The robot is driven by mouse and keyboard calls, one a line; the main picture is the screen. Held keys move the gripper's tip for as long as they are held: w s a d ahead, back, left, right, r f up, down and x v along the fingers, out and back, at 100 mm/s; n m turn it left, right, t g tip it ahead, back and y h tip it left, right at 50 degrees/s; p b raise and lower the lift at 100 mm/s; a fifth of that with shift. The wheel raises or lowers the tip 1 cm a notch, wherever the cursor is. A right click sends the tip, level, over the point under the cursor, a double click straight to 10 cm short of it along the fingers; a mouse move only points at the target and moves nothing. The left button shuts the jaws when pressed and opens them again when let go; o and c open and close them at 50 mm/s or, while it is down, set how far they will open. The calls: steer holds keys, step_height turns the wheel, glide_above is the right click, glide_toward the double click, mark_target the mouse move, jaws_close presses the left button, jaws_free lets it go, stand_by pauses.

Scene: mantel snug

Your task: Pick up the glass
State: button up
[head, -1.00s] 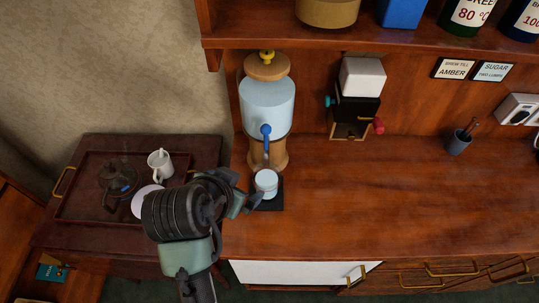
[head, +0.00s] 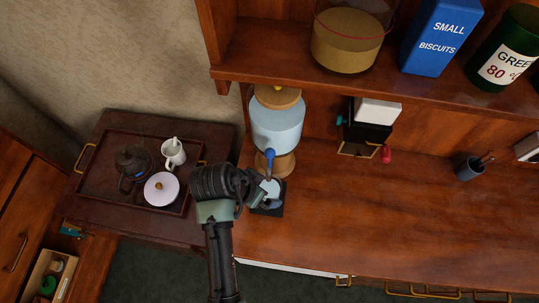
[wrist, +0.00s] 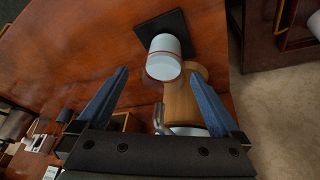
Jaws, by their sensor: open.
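The glass (head: 271,188) is a small pale cup on a dark square mat (head: 266,211), below the blue tap of the water dispenser (head: 276,127). My gripper (head: 262,195) is beside it at its lower left and partly covers it in the head view. In the wrist view the glass (wrist: 164,57) shows a reddish rim and lies just ahead of the gap between my open fingers (wrist: 158,73). The fingers are on either side, with space between them and the glass. I see no contact.
A shelf (head: 400,85) with jars and a blue biscuit box (head: 441,36) overhangs the back. A tray (head: 99,194) at left holds a dark pot, a white jug and a lidded pale bowl. The counter (head: 400,220) to the right is largely clear.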

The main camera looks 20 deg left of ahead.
mark_target(267, 188)
steer(key=shift+w+a+p+x, duration=0.1)
steer(key=shift+w+p+x, duration=0.15)
steer(key=shift+x, duration=0.9)
steer(key=shift+w+a+p+x, duration=0.15)
steer(key=shift+p+x, duration=0.2)
steer(key=shift+x, duration=0.8)
steer(key=shift+w+d+f, duration=0.1)
steer(key=shift+f, duration=0.15)
steer(key=c, duration=1.6)
steer(key=shift+w+r, duration=0.1)
steer(key=shift+r, duration=0.1)
